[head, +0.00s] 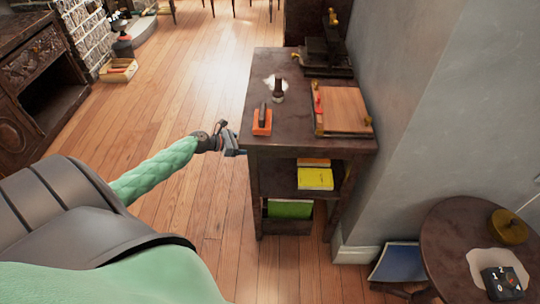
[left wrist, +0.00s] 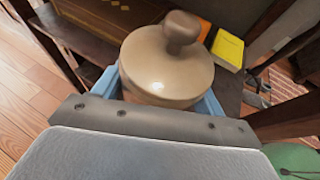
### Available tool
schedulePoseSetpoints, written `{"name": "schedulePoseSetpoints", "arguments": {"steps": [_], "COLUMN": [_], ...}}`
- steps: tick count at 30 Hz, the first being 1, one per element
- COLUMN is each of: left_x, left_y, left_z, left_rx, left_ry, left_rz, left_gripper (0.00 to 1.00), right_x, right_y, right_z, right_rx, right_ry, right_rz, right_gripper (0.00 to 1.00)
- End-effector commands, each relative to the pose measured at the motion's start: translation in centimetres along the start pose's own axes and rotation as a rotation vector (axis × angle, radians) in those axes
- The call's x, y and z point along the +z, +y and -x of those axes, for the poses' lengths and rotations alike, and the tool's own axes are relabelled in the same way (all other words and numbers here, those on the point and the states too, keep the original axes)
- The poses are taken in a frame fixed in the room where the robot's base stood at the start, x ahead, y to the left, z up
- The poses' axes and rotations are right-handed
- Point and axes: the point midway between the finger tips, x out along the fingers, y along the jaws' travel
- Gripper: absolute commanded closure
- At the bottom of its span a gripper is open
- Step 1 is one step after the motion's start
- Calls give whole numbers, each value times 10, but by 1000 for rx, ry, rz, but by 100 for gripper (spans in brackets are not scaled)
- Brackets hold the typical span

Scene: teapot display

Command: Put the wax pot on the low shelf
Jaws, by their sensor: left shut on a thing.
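The wax pot (left wrist: 165,65) is a round tan pot with a lid and a knob, seen close up in the left wrist view. My left gripper (left wrist: 160,92) is shut on it, with a blue finger on each side of its body. In the head view the left gripper (head: 234,141) is at the left side of a dark wooden shelf unit (head: 290,144), just below its top. The pot cannot be made out there. The unit has a shelf (head: 275,182) under its top and a lower level near the floor. My right gripper is not in view.
A yellow book (head: 315,179) lies on the upper inner shelf, and a green item (head: 290,209) sits lower. The unit's top holds an orange block (head: 262,122) and a wooden board (head: 341,108). A round table (head: 450,245) stands at right. Floor left of the unit is clear.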

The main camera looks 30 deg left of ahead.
Motion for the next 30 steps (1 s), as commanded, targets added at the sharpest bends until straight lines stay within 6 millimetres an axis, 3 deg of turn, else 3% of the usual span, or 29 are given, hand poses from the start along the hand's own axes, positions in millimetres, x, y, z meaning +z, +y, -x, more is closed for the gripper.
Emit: {"name": "schedulePoseSetpoints", "arguments": {"steps": [13,15,25,30], "left_x": [35,16,-3,-23], "left_y": [-34,-33,-32,-32], "left_z": [-76,-80,-88,-96], "left_rx": [1,2,1,1], "left_ry": [-3,0,-1,0], "left_rz": [-2,5,2,2], "left_gripper": [66,66,66,66], "right_x": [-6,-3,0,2], "right_y": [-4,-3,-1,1], "right_z": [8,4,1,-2], "right_rx": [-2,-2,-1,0], "right_ry": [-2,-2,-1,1], "right_rz": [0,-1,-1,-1], "right_gripper": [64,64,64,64]}}
